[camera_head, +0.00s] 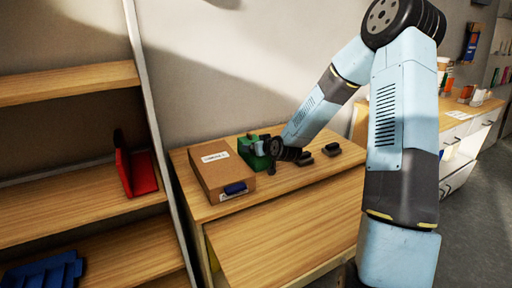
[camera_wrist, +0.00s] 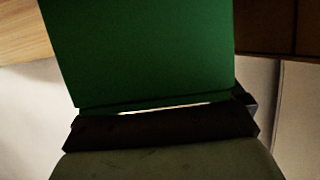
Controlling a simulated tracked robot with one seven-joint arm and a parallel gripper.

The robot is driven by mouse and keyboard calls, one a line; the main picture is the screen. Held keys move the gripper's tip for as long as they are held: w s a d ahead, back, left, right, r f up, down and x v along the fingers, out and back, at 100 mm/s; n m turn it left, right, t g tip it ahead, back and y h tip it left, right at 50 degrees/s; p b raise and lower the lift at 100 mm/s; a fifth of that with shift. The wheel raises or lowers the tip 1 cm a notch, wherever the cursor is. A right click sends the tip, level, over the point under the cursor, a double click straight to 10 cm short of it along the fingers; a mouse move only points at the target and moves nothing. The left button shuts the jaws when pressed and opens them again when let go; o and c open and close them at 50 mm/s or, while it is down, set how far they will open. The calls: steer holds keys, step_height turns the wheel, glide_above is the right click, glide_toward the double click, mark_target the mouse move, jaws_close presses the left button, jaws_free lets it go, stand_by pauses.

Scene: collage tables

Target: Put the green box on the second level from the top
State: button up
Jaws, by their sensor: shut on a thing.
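The green box (camera_head: 254,155) stands on the wooden table beside a cardboard box in the head view, partly hidden by my gripper. It fills much of the wrist view (camera_wrist: 140,50) as a flat green face. My gripper (camera_head: 272,148) is at the box and is shut on it. The dark edge of my gripper (camera_wrist: 160,130) lies across the green face in the wrist view. I cannot tell whether the box is lifted off the table. A wooden shelf unit (camera_head: 70,82) with several levels stands at the left.
A cardboard box (camera_head: 218,172) with a blue label holder lies left of the green box. Dark blocks (camera_head: 331,149) lie to the right. A red holder (camera_head: 138,172) stands on a shelf level, and a blue bin (camera_head: 45,272) lies lower. The shelf unit's grey upright (camera_head: 153,120) stands between shelves and table.

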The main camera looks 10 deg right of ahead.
steer(key=shift+f, duration=0.2)
steer(key=o, duration=1)
